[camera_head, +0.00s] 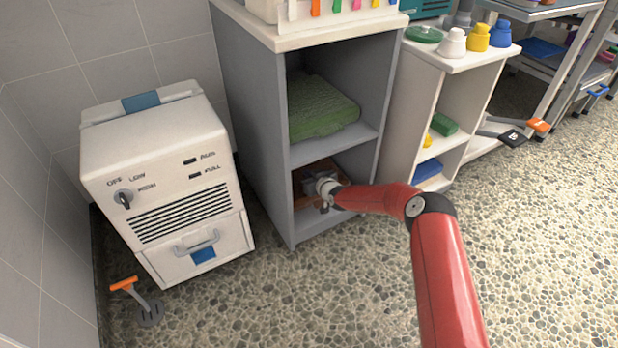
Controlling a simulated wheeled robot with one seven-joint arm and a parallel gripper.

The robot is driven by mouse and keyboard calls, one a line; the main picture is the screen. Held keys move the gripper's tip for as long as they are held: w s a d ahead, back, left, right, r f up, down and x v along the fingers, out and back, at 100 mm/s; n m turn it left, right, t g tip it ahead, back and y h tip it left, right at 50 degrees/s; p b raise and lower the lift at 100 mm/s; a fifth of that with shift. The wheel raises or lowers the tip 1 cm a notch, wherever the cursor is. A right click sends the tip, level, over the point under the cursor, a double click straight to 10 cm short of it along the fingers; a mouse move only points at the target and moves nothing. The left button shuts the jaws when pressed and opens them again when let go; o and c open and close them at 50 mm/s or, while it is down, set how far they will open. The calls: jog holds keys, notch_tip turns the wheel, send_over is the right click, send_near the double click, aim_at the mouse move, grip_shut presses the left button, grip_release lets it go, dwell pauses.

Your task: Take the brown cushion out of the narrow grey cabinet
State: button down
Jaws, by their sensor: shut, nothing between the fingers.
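The narrow grey cabinet (262,140) stands in the middle of the head view, its front open. A brown thing, likely the brown cushion (298,188), shows in the lower compartment, mostly hidden behind my gripper and the shelf. My gripper (310,187) reaches into the lower compartment at the end of my red arm. It is shut with nothing held, in front of or against the brown thing; I cannot tell if they touch. A folded green towel (320,108) lies on the shelf above.
A white machine (165,180) with a switch and drawer stands left of the cabinet. A white shelf unit (415,110) with bottles on top stands close on the right. The pebbled floor in front is clear.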

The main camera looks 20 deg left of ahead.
aim_at(320, 196)
jog(key=shift+s+d+f, duration=0.1)
jog(key=shift+s+f, duration=0.15)
jog(key=shift+f, duration=0.15)
jog(key=s+d+p, duration=0.1)
jog(key=s+d, duration=0.1)
jog(key=d, duration=0.1)
jog(key=s+d+p, duration=0.1)
jog(key=s+d, duration=0.2)
jog(key=s+d+p, duration=0.1)
jog(key=s+d, duration=0.2)
jog(key=shift+d+f, duration=0.2)
jog(key=shift+d, duration=0.1)
jog(key=shift+r, duration=0.75)
jog(key=shift+w+b, duration=0.1)
jog(key=shift+b, duration=0.3)
